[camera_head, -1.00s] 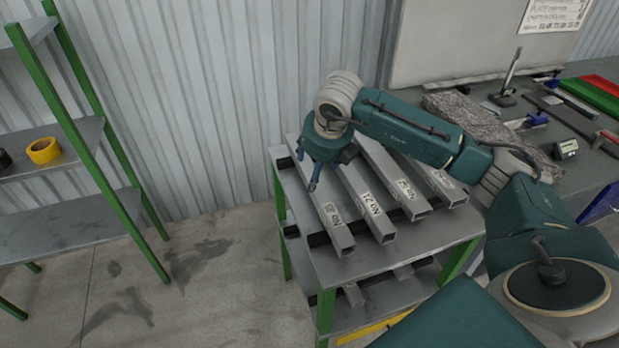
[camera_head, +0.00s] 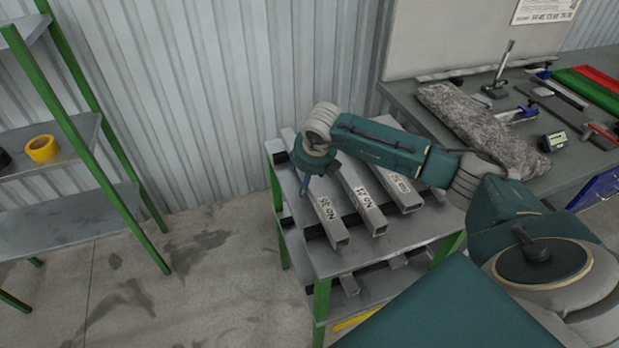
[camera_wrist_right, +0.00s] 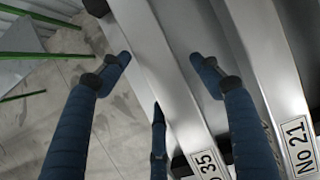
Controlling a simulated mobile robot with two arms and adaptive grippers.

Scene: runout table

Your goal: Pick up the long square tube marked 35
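The grey square tube marked 35 (camera_head: 331,224) lies on the green-legged table, the leftmost of the tubes in the head view. Its label end points to the table's near side. My right gripper (camera_head: 304,188) is at the tube's left side, partly hiding its far part. In the right wrist view my right gripper (camera_wrist_right: 161,64) is open, its blue fingers spread. The tube marked 35 (camera_wrist_right: 172,85) runs between the fingers, with its label low in the picture. Contact cannot be told. My left gripper is not in view.
A tube marked 21 (camera_head: 362,199) lies close to the right, with a tube marked 25 (camera_head: 399,187) beyond it. Black strips cross under the tubes. A lower shelf holds more tubes. A green shelf rack with yellow tape (camera_head: 42,148) stands left; a workbench (camera_head: 432,100) stands right.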

